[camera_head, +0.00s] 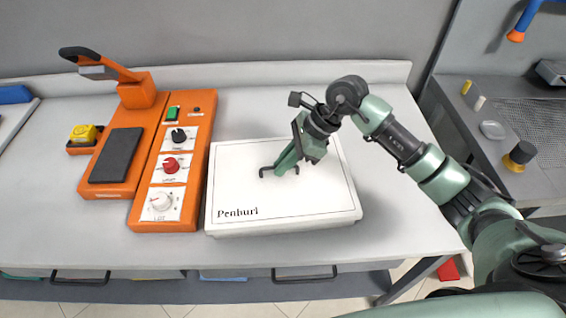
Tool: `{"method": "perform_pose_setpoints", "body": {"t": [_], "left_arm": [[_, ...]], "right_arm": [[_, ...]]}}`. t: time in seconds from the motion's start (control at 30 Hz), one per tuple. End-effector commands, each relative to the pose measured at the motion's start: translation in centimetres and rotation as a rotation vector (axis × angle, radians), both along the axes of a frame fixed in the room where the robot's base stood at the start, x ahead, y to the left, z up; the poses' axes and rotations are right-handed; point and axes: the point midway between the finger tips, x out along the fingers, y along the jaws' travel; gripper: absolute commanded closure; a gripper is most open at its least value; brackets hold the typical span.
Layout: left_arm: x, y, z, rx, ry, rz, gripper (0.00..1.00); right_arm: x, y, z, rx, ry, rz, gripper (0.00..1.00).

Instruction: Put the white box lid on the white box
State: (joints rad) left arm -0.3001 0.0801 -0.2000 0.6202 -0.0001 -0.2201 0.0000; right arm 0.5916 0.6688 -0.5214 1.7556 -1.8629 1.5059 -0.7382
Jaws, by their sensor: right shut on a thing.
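The white box lid (240,175) is a flat white panel with dark "Penhurl" lettering near its front left corner and a dark handle (265,172) on top. My right gripper (285,168) points down at the middle of the lid and is shut on the handle. The white box (290,228) shows only as a low strip below the lid's front edge; the lid hides the rest of it. The lid lies level and lines up with the box. I cannot tell whether a small gap is left between them. My left gripper is not in view.
An orange heat press (118,135) and an orange control panel (164,165) with knobs stand left of the box on the grey table (50,205). A yellow item (84,132) sits beside the press. A dark side counter (535,160) holds small items at right.

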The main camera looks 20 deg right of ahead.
Motion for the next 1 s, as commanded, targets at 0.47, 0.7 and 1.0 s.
{"method": "perform_pose_setpoints", "body": {"t": [0.47,0.7,1.0], "left_arm": [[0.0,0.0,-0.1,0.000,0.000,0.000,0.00],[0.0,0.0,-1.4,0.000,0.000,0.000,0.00],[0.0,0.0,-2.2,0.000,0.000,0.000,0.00]], "right_arm": [[0.0,-0.2,0.2,-0.001,-0.001,-0.001,0.67],[-0.3,-2.1,3.0,-0.003,-0.004,-0.002,0.67],[-0.8,-4.0,6.3,0.000,-0.001,-0.001,0.67]]}}
